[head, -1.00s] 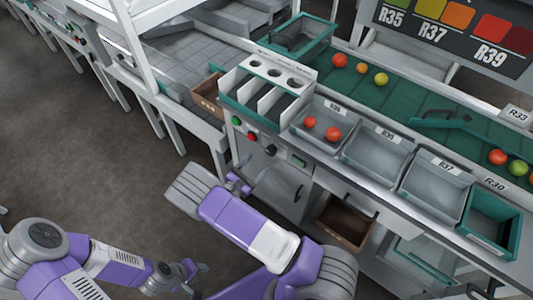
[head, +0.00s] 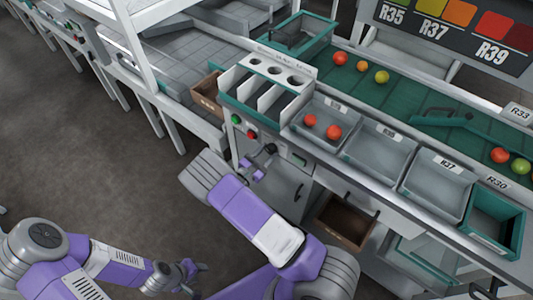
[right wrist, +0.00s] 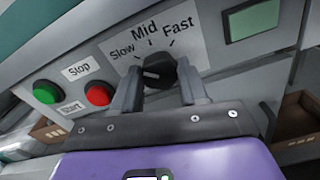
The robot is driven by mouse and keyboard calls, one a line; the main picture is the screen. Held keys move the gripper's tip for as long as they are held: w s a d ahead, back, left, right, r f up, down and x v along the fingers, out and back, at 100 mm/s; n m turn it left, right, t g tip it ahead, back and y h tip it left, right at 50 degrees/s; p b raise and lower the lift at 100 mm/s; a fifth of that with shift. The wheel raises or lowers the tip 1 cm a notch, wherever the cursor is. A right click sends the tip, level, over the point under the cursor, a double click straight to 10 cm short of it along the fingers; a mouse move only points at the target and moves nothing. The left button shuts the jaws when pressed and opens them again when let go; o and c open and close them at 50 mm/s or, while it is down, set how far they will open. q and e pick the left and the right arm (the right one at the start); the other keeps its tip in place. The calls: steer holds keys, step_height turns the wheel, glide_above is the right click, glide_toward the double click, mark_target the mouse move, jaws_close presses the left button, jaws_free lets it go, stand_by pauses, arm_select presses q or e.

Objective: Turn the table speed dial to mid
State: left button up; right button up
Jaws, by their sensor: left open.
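The black speed dial (right wrist: 159,71) is on the grey control panel in the right wrist view, below the labels Slow, Mid and Fast. It has a pale mark on its face; I cannot tell for sure which label it points to. The dial also shows small and dark in the head view (head: 271,149). My right gripper (right wrist: 160,80) is open, one finger on each side of the dial, close to it; contact cannot be made out. In the head view my right gripper (head: 251,168) is in front of the panel. My left gripper (head: 192,271) is open and empty, low over the floor.
A green button (right wrist: 46,91) and a red button (right wrist: 99,94) sit left of the dial. A small green display (right wrist: 250,20) is to its right.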

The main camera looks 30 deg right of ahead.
steer(key=c, duration=0.3)
steer(key=shift+c, duration=0.2)
steer(key=m+b, duration=0.1)
steer(key=m, duration=0.3)
steer(key=shift+m, duration=0.3)
steer(key=shift+f+m+b, duration=0.1)
steer(key=shift+m+b, duration=0.9)
steer(key=shift+m, duration=1.6)
steer(key=o, duration=1.1)
steer(key=shift+c, duration=0.2)
